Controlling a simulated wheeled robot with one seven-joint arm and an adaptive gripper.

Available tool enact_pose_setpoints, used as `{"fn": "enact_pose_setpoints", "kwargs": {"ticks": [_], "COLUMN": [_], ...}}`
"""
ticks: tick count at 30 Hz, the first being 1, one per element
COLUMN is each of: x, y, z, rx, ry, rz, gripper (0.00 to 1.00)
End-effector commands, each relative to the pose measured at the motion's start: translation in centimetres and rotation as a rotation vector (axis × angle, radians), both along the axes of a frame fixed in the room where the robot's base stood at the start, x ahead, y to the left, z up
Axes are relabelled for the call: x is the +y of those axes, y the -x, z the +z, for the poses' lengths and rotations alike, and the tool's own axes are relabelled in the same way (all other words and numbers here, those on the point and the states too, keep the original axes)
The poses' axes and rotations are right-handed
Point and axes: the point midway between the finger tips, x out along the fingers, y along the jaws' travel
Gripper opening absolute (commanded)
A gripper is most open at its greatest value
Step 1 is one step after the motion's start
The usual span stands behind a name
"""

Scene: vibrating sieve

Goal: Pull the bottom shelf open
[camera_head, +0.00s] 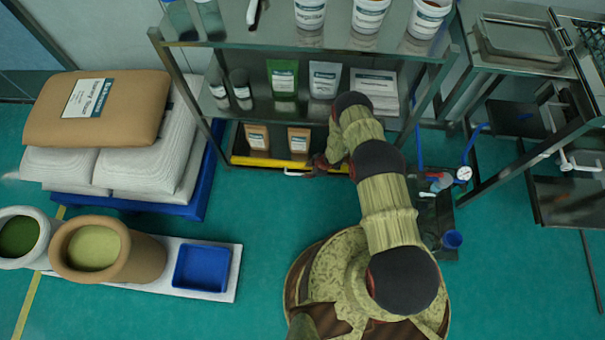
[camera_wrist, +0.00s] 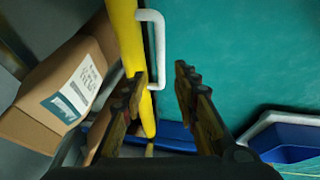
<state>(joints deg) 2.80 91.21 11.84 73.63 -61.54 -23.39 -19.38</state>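The bottom shelf is low in the metal rack, with a yellow front edge (camera_head: 262,162) and a white bar handle (camera_head: 296,174). In the wrist view the yellow edge (camera_wrist: 128,45) runs up the picture and the white handle (camera_wrist: 160,40) stands out to its right. My gripper (camera_head: 316,166) is low in front of the shelf, just right of the handle. In the wrist view my gripper (camera_wrist: 162,80) is open, with a finger on each side of the handle's near end in the picture. I see no contact, and the depth between them is unclear.
Brown bags (camera_head: 257,137) stand on the bottom shelf; one box-like bag (camera_wrist: 65,95) shows close by. Stacked sacks on a blue pallet (camera_head: 150,204) stand at left.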

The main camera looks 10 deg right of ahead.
Motion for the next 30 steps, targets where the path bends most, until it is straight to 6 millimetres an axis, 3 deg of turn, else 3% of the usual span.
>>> {"fn": "enact_pose_setpoints", "kwargs": {"ticks": [9,15,27,30], "x": [1.4,2.2,2.4,2.4], "y": [-0.9,-1.6,-1.8,-1.8], "z": [-4.5,-6.4,-6.9,-6.9], "rx": [0.002,0.0,0.001,0.002], "ry": [0.004,0.005,0.005,0.005], "rz": [0.005,0.003,0.001,0.002], "gripper": [0.3,0.3,0.3,0.24]}}
